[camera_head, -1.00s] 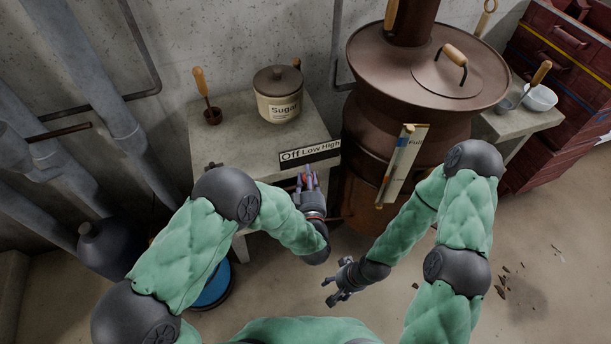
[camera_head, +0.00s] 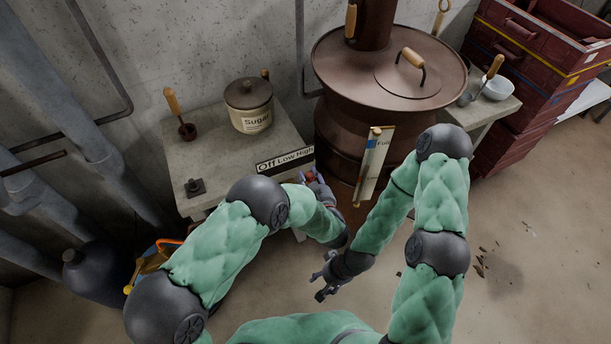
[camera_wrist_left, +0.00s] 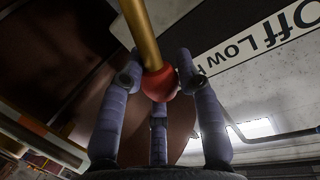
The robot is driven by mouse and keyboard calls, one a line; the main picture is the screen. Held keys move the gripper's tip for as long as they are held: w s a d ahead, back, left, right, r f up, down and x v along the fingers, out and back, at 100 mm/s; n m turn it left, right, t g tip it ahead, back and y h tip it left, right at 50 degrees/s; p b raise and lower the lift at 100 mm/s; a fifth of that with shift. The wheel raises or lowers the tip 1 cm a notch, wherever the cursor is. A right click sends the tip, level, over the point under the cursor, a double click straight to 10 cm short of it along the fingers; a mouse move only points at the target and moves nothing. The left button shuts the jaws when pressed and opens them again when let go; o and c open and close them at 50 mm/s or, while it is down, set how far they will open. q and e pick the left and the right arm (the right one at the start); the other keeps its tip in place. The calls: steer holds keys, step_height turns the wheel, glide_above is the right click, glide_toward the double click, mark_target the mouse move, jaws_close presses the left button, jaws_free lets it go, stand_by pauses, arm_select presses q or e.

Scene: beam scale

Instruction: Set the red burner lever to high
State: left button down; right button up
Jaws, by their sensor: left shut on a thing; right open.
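The burner lever has a brass rod (camera_wrist_left: 142,30) with a red ball knob (camera_wrist_left: 158,84), seen in the left wrist view. My left gripper (camera_head: 313,178) is shut on the red knob, its fingers around it. In the head view the red knob (camera_head: 310,176) shows only in part among the fingers. The Off Low High label (camera_head: 285,160) is on the front edge of the table. The knob is at the label's right end, by the word High. My right gripper (camera_head: 324,279) is open and empty, lower in the picture.
A brown boiler (camera_head: 350,130) stands just right of the lever, with a gauge board marked Full (camera_head: 372,165) on its front. A sugar pot (camera_head: 249,105) and a wooden-handled tool (camera_head: 180,112) stand on the table (camera_head: 222,150). Open floor lies at the right.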

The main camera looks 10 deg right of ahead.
arm_select(q)
steer(key=shift+d+f, duration=0.15)
steer(key=shift+f, duration=0.15)
steer(key=c, duration=0.9)
jaws_free()
steer(key=shift+o, duration=0.2)
steer(key=shift+r, duration=0.1)
steer(key=shift+r, duration=0.1)
step_height(320, 180, up, 10)
steer(key=shift+f, duration=0.1)
